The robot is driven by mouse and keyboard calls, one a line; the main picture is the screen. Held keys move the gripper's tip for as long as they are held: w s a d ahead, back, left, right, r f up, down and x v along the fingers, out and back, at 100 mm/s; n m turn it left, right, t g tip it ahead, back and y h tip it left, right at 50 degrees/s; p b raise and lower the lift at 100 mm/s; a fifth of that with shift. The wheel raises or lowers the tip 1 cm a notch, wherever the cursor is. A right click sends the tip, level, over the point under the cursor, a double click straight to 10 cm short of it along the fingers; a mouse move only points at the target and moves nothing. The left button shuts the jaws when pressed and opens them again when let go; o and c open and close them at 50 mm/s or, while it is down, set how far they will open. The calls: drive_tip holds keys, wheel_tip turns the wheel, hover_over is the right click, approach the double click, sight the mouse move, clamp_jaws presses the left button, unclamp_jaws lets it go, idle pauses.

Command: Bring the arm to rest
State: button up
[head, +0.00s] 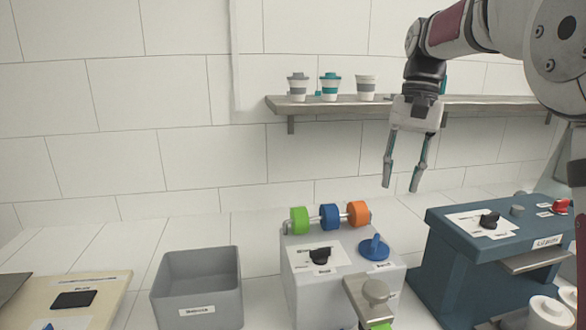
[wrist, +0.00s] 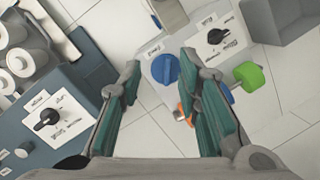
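My gripper (head: 403,176) hangs from my arm at the right of the head view, fingers pointing down and spread apart. It is open and holds nothing. It is in the air in front of the shelf, above the gap between the white machine (head: 303,267) and the blue machine (head: 455,262). In the wrist view both teal-padded fingers show, with empty space and the tiled surface between them.
The shelf (head: 275,106) carries several cups. The white machine bears green, blue and orange rollers, a black knob (head: 321,255) and a blue knob (head: 375,247). A grey bin (head: 197,288) stands to its left. White lidded containers (head: 549,314) are at the lower right.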

drive_tip(key=s+f+n+t+h, duration=0.1)
drive_tip(key=s+f+n+t, duration=0.1)
drive_tip(key=s, duration=1.2)
drive_tip(key=s+a+f+n+t, duration=0.1)
drive_tip(key=s+f, duration=0.6)
drive_tip(key=s, duration=0.7)
drive_tip(key=n+t, duration=0.1)
drive_tip(key=t, duration=0.1)
drive_tip(key=shift+f+t+h, duration=0.25)
drive_tip(key=shift+t+h, duration=0.15)
